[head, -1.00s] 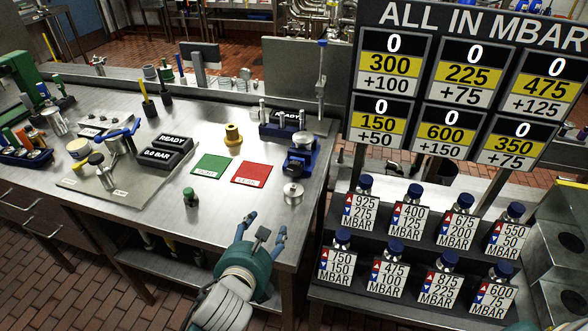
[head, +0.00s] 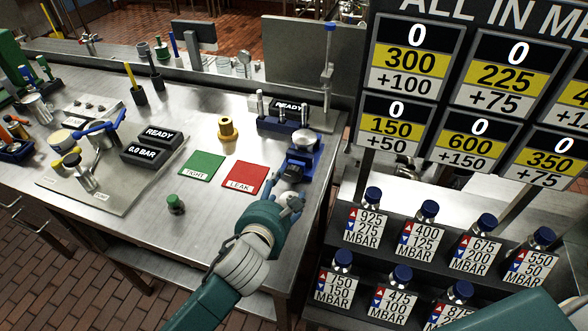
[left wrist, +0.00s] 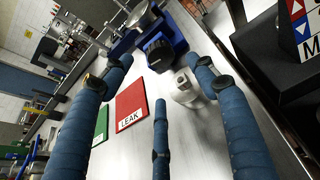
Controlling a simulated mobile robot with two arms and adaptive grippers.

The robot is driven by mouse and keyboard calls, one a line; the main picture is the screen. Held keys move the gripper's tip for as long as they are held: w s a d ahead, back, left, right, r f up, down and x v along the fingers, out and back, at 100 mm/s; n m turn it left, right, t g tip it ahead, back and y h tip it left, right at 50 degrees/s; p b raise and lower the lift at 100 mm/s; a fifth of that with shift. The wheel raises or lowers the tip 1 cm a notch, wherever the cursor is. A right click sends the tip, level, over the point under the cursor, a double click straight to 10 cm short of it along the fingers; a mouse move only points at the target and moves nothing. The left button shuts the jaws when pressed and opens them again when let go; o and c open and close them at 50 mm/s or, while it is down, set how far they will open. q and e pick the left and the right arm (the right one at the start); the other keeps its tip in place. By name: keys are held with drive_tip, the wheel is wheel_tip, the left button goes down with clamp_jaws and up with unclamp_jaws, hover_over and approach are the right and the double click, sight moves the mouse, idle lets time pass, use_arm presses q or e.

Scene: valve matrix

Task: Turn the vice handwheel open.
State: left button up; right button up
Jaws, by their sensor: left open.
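The blue vice (head: 304,155) stands near the right end of the steel bench, with a dark handwheel (head: 297,169) on its near side. In the left wrist view the vice (left wrist: 180,38) is at the top centre, and its dark handwheel (left wrist: 158,49) faces me, beyond my fingertips. My left gripper (head: 289,204) is open, its fingers spread just in front of the vice. In the left wrist view the gripper (left wrist: 160,75) shows its blue fingers apart and no grip on the handwheel. My right gripper is out of view.
A small silver fitting (left wrist: 184,90) stands between the vice and my fingers, close to one finger. The red LEAK pad (head: 244,178) and green pad (head: 202,167) lie to the left. A brass part (head: 228,128) stands behind them. A bottle rack (head: 345,255) stands right of the bench.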

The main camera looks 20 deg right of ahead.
sight(293, 174)
use_arm(q)
drive_tip(key=x, duration=0.4)
drive_tip(key=shift+r, duration=0.1)
drive_tip(key=x, duration=0.3)
drive_tip(key=shift+d, duration=0.1)
drive_tip(key=shift+x, duration=0.85)
drive_tip(key=shift+w, duration=0.2)
drive_tip(key=shift+c, duration=0.7)
drive_tip(key=c, duration=1)
drive_tip(key=shift+o, duration=0.2)
drive_tip(key=shift+r+p, duration=0.15)
drive_tip(key=shift+p, duration=0.65)
drive_tip(key=shift+n+p, duration=0.3)
drive_tip(key=shift+p, duration=0.1)
drive_tip(key=shift+w+h, duration=0.1)
drive_tip(key=shift+h, duration=0.2)
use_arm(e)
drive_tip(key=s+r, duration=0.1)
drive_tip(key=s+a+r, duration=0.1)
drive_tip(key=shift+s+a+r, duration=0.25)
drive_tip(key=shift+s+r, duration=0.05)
use_arm(q)
drive_tip(key=shift+d, duration=0.1)
